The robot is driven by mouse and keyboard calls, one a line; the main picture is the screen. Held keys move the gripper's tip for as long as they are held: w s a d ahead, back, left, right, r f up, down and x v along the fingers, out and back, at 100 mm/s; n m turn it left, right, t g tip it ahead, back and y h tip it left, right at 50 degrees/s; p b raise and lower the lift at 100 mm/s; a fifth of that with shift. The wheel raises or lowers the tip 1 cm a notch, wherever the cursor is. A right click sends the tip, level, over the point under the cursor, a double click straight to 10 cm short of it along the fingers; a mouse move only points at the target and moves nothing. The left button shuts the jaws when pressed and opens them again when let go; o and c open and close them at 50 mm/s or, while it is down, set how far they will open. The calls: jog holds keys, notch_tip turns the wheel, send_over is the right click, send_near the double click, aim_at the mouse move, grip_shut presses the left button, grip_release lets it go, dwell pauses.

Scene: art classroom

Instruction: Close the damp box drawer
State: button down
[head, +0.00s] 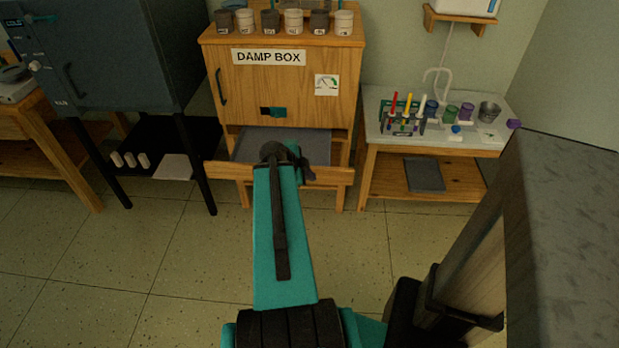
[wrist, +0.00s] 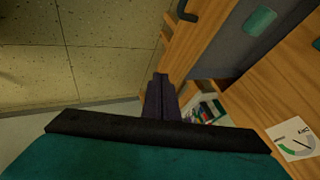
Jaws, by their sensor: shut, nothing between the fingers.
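The damp box (head: 290,75) is a wooden cabinet with a label and a small dial on its front. Its drawer (head: 228,172) sticks out below the door, showing a grey floor inside. In the wrist view the drawer's wooden front (wrist: 192,48) runs slantwise, with a dark handle (wrist: 187,10). My gripper (wrist: 161,82) is shut and empty, close to the drawer front's lower end in that view; I cannot tell if it touches. In the head view my arm hides the middle of the drawer front and most of the gripper.
Several cups (head: 293,21) stand on the damp box. To its right is a table (head: 375,146) with tubes and small pots. A dark kiln-like cabinet (head: 120,60) stands at left on legs. The tiled floor (head: 150,250) before the drawer is clear.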

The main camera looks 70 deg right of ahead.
aim_at(320, 174)
jog(key=shift+d+f+b, duration=0.1)
jog(key=shift+f+b, duration=0.2)
jog(key=shift+b, duration=0.2)
jog(key=shift+w+d+f, duration=0.1)
jog(key=shift+d+f, duration=0.2)
jog(key=shift+d, duration=0.5)
jog(key=shift+w+d+f, duration=0.1)
jog(key=shift+d+f, duration=0.15)
jog(key=shift+d, duration=0.6)
jog(key=shift+d+f, duration=0.3)
jog(key=shift+d, duration=0.5)
